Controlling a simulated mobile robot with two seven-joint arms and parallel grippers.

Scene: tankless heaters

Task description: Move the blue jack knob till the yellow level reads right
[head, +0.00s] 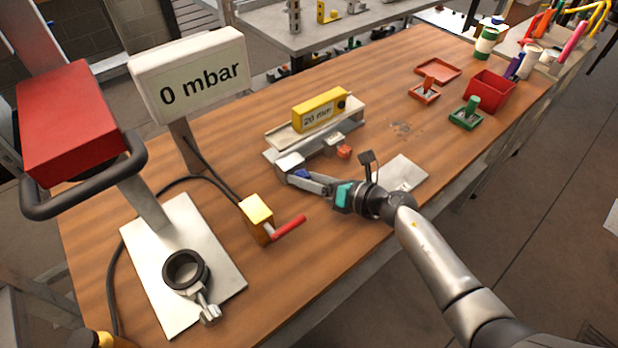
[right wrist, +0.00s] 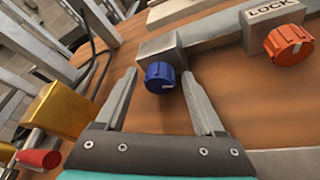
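The yellow level (head: 321,109) sits on a pale metal bar on the wooden table; its label seems to read 20 mm, but the small print is hard to make out. The blue jack knob (right wrist: 161,77) is on a grey block at the bar's near left end; in the head view it (head: 302,174) is partly hidden by my right gripper (head: 294,178). In the right wrist view the gripper is open, its two fingers apart on either side of the knob, with a visible gap on each side. My left gripper is not in view.
An orange knob (right wrist: 288,45) beside a LOCK label (right wrist: 271,8) is right of the blue one. A yellow block with a red handle (head: 288,228) stands left of my gripper. A 0 mbar display (head: 199,84) stands behind. A grey plate (head: 400,174) lies at right.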

